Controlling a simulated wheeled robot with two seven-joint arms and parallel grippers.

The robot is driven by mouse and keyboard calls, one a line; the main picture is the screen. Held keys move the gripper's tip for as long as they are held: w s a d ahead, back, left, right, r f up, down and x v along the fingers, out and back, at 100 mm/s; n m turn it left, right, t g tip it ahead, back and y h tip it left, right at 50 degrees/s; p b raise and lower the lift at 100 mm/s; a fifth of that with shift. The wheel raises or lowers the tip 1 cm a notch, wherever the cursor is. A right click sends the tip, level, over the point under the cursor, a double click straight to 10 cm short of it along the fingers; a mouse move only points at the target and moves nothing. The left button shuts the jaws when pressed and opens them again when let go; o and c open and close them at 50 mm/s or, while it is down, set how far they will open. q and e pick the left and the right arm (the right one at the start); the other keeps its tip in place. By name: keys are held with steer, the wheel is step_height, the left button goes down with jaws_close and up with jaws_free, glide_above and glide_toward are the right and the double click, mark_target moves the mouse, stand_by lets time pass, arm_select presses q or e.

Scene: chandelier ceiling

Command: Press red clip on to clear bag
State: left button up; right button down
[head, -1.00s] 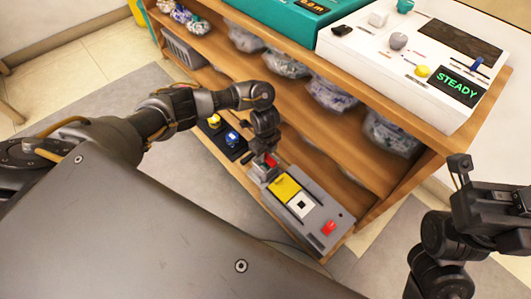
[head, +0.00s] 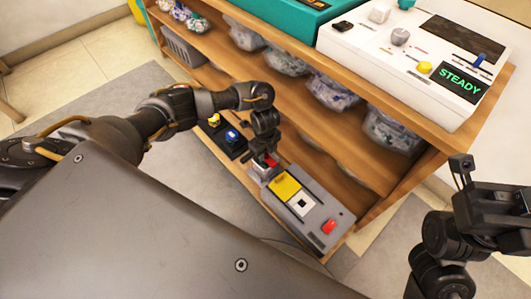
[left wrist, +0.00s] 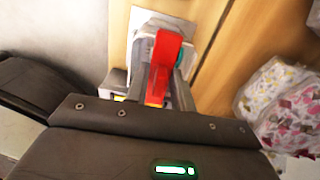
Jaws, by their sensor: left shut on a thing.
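Several clear bags (head: 285,66) with patterned contents sit on the middle shelf, apart from the gripper. Bags (left wrist: 268,92) also show at the right of the left wrist view. My right gripper (head: 478,180) is at the right edge, away from the shelves; its finger gap is unclear.
The grey panel (head: 313,222) carries a yellow plate (head: 285,185) and another red piece (head: 329,227). A dark tray (head: 230,147) with yellow and blue items lies left of it. A white console (head: 425,65) and teal box (head: 280,12) stand on the wooden top.

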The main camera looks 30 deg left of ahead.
stand_by(0.3)
arm_select(q)
steer(key=o, duration=1)
steer(key=shift+f, duration=0.1)
steer(key=shift+c, duration=1)
